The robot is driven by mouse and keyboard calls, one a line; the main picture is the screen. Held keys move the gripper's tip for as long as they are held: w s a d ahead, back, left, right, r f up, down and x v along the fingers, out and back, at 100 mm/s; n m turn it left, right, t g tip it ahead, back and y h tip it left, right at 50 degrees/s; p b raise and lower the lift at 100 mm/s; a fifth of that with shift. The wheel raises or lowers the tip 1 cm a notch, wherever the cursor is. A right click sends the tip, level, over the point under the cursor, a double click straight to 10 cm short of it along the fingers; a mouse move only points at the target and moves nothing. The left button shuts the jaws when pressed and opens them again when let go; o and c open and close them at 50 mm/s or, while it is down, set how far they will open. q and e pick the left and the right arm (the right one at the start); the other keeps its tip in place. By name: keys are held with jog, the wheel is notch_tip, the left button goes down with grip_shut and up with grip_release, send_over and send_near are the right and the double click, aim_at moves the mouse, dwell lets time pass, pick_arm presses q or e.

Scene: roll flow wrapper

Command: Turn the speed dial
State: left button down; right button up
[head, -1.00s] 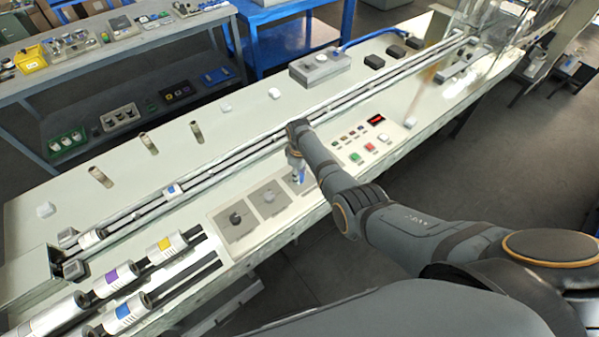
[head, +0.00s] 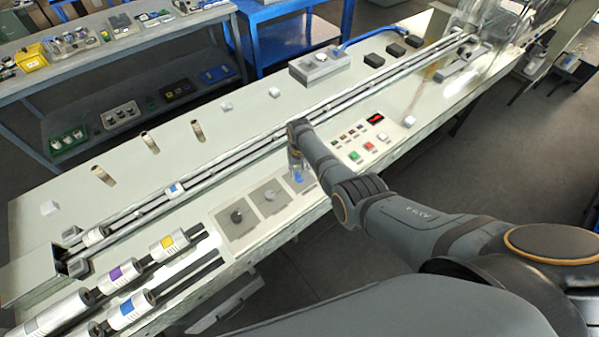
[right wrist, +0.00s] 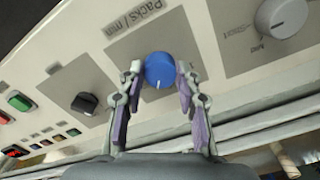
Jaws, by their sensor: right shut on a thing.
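The speed dial is a blue round knob (right wrist: 159,70) with a white pointer line, on a grey plate marked "Packs/min" in the right wrist view. My right gripper (right wrist: 158,75) is shut on it, one finger on each side. In the head view the blue dial (head: 299,177) shows just below my right gripper (head: 298,171), partly hidden by it. My left gripper does not show in either view.
A grey knob (right wrist: 282,15) and a black switch (right wrist: 85,103) flank the dial. Green (head: 354,156) and red (head: 368,147) buttons and a red display (head: 376,120) lie to its right. Long rails (head: 230,150) run behind. Labelled rolls (head: 128,309) lie at the lower left.

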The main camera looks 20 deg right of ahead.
aim_at(299, 175)
jog(key=shift+m, duration=2.3)
jog(key=o, duration=1.1)
jog(key=shift+o, duration=0.2)
notch_tip(299, 175, up, 12)
